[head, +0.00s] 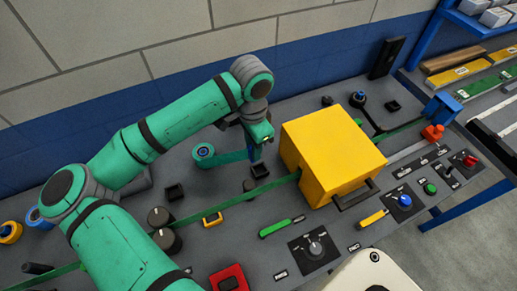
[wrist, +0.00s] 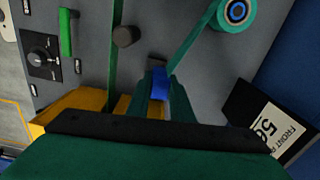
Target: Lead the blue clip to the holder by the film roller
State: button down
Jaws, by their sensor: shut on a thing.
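My gripper (head: 257,146) is shut on the blue clip (wrist: 159,84), which shows between the fingertips in the wrist view. A teal film strip (head: 232,157) runs from the clip to the film roll with a blue hub (head: 204,151), left of my gripper in the head view. The roll also shows at the top of the wrist view (wrist: 236,12). A small dark block (head: 259,170) is just below the gripper in the head view. A black square holder (head: 175,193) stands lower left of the roll. Which one is the named holder I cannot tell.
A large yellow box (head: 333,145) stands close right of my gripper. A green belt (head: 225,208) passes in front and runs to the box. Dark knobs (head: 160,217) and a black post (head: 249,186) stand nearby. A blue wall (head: 300,75) lies behind.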

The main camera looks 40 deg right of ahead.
jog(key=shift+s+d+f+m, duration=0.55)
jog(key=shift+d+f, duration=0.15)
jog(key=shift+f, duration=1.55)
jog(key=shift+a+f, duration=0.1)
jog(key=shift+f, duration=0.1)
jog(key=shift+f, duration=0.3)
jog(key=shift+f, duration=0.6)
